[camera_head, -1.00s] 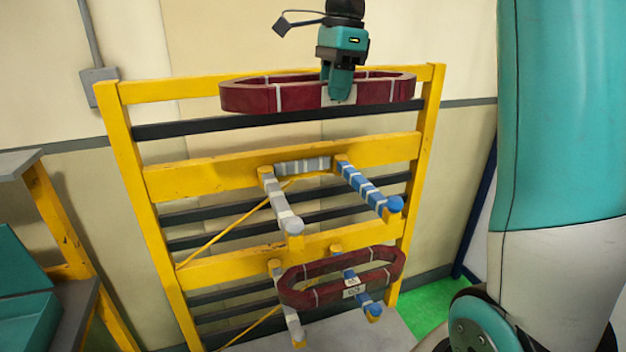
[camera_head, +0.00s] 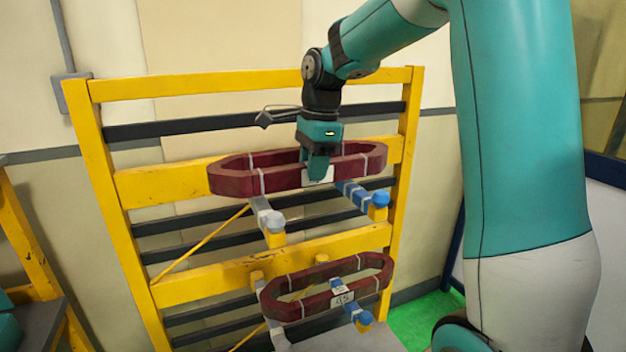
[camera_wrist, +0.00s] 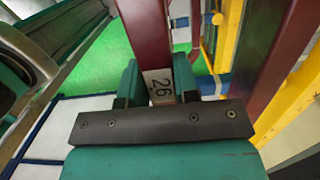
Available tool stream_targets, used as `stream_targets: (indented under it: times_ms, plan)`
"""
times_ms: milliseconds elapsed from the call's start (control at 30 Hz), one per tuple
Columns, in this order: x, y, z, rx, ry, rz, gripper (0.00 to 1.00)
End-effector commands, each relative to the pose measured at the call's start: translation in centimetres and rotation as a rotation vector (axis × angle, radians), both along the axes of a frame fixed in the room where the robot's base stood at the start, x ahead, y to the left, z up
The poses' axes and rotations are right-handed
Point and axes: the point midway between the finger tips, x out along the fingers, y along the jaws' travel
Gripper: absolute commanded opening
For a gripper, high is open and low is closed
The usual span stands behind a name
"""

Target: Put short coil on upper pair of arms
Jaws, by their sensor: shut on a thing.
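A dark red coil (camera_head: 232,184) with white bands is held roughly level at the upper pair of arms. My gripper (camera_head: 317,178) is shut on its near long side, at the white label. In the wrist view the coil's bar (camera_wrist: 147,32) runs between my jaws (camera_wrist: 160,86), with the label reading 26. The upper pair is a grey left arm (camera_head: 268,219) and a blue right arm (camera_head: 360,194). Their front ends stick out below and in front of the coil; it hides their rear parts. I cannot tell whether the coil touches them.
Another dark red coil (camera_head: 281,311) hangs on the lower pair of arms. The yellow rack (camera_head: 95,140) stands against the wall, with dark bars behind. A grey bench with a yellow frame (camera_head: 28,235) is at the left. Green floor (camera_head: 430,318) shows at the lower right.

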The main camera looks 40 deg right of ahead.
Motion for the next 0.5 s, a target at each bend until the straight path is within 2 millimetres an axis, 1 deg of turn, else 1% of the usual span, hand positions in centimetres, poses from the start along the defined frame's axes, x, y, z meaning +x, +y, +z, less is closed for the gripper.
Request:
stream_targets:
  times_ms: [100, 200, 500]
  plan:
    - [0.0, 0.0, -1.6, 0.001, 0.0, 0.001, 0.0]
    - [0.1, 0.0, -2.5, 0.001, -0.001, 0.002, 0.0]
    - [0.1, 0.0, -2.8, 0.0, -0.003, 0.002, 0.0]
